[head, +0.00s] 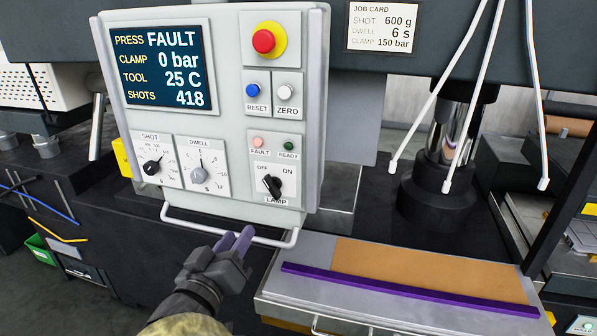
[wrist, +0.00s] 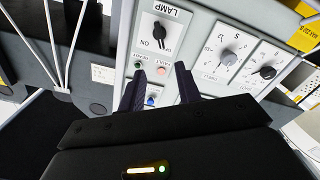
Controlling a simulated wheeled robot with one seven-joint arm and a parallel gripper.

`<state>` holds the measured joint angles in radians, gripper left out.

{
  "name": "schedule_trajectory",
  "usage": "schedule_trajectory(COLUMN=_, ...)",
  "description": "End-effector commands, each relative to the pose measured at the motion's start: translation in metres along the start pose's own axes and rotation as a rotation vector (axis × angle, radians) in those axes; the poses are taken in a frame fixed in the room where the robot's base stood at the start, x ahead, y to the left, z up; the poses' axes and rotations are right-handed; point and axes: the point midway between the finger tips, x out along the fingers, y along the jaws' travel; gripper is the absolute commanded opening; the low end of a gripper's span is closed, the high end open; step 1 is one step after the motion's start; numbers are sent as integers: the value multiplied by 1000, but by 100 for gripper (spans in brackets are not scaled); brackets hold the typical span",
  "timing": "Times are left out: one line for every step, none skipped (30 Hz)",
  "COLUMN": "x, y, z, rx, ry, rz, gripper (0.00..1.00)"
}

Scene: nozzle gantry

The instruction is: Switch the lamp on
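The lamp switch (head: 272,185) is a black rotary knob on a small plate marked OFF at left, ON at right and LAMP below. It sits at the lower right of the light grey control panel (head: 228,60). Its handle slants from upper left to lower right, seemingly toward OFF. It also shows upside down in the wrist view (wrist: 161,34). My gripper (head: 237,236) is below and left of the knob, in front of the panel's bottom handle bar. In the wrist view my gripper (wrist: 158,74) has two dark fingers apart with nothing held between them.
The panel's handle bar (head: 230,226) juts out along its lower edge. DWELL (head: 201,169) and SHOT (head: 152,166) dials lie left of the lamp knob. A red emergency button (head: 263,41) is above. White hoses (head: 448,182) hang to the right. The screen (head: 163,65) reads FAULT.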

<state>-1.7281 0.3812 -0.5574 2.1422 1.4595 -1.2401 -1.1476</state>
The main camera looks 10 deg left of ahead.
Motion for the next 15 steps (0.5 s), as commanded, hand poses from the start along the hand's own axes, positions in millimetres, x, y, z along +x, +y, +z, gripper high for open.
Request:
schedule_trajectory(x=6, y=1, z=-1, rx=-1, ry=0, rz=4, gripper=34)
schedule_trajectory(x=9, y=1, z=-1, rx=-1, ry=0, rz=3, gripper=34)
schedule_trajectory(x=14, y=1, z=-1, rx=-1, ry=0, rz=3, gripper=34)
schedule_trajectory(x=19, y=2, z=-1, rx=-1, ry=0, rz=4, gripper=34)
schedule_trajectory(x=24, y=2, z=-1, rx=-2, ry=0, rz=4, gripper=34)
schedule_trajectory(x=31, y=2, z=-2, rx=-3, ry=0, rz=4, gripper=34)
schedule_trajectory(x=36, y=2, z=-2, rx=-2, ry=0, rz=5, gripper=34)
schedule_trajectory(x=42, y=2, z=-2, rx=-2, ry=0, rz=4, gripper=34)
schedule_trajectory(x=49, y=2, z=-2, rx=-2, ry=0, rz=4, gripper=34)
schedule_trajectory(x=54, y=2, z=-2, rx=-3, ry=-1, rz=4, gripper=34)
schedule_trajectory(x=59, y=2, z=-2, rx=-2, ry=0, rz=5, gripper=34)
schedule_trajectory(x=67, y=2, z=-2, rx=-2, ry=0, rz=4, gripper=34)
schedule_trajectory(x=72, y=2, z=-2, rx=-2, ry=0, rz=5, gripper=34)
schedule_trajectory(x=77, y=2, z=-2, rx=-3, ry=0, rz=4, gripper=34)
schedule_trajectory(x=84, y=2, z=-2, rx=-3, ry=1, rz=4, gripper=34)
